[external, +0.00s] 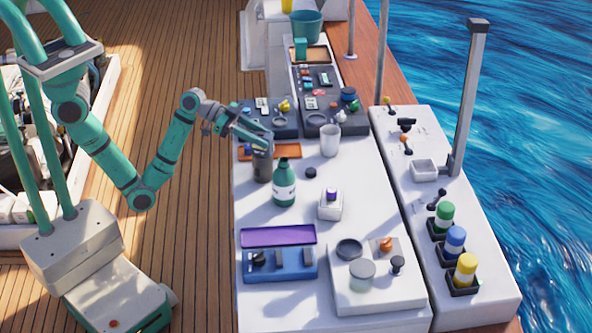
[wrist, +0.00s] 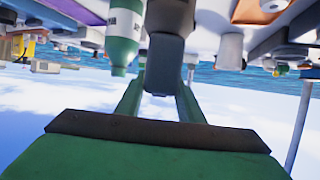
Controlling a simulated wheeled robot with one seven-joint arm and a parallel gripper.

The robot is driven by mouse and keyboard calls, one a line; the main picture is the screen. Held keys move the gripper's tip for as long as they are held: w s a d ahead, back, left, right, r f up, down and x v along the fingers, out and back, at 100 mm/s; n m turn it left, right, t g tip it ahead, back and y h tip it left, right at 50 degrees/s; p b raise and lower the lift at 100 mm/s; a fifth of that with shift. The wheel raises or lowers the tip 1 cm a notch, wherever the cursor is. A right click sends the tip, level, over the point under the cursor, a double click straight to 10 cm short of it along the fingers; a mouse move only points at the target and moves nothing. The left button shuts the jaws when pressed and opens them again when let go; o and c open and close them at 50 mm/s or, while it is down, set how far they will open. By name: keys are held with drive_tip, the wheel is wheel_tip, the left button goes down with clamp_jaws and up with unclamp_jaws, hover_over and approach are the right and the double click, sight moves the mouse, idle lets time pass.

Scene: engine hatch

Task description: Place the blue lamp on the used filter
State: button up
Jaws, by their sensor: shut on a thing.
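My gripper (external: 266,140) is over the back left of the white table, shut on a dark grey thing (wrist: 165,62) that shows between the fingers in the wrist view. A dark grey cylinder (external: 262,168), perhaps the used filter, is directly below the gripper in the external view. I cannot tell whether the held thing is part of this cylinder or separate from it. A blue and white banded cylinder (external: 455,241), which looks like the blue lamp, stands upright in a black holder on the right bench, far from my gripper.
A green bottle (external: 284,184) stands close in front of the grey cylinder. A white cup (external: 330,140) is to the right. Green (external: 444,215) and yellow (external: 466,268) banded cylinders flank the blue one. A tall grey post (external: 468,100) rises from the right bench.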

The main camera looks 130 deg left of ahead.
drive_tip(key=shift+f, duration=0.15)
drive_tip(key=o, duration=1.2)
drive_tip(key=shift+s+r, duration=0.2)
drive_tip(key=shift+r, duration=0.1)
drive_tip(key=v, duration=1.1)
drive_tip(key=shift+s+d+r, duration=0.15)
drive_tip(key=shift+s+r, duration=0.05)
drive_tip(key=shift+s, duration=0.05)
drive_tip(key=shift+w+f, duration=0.1)
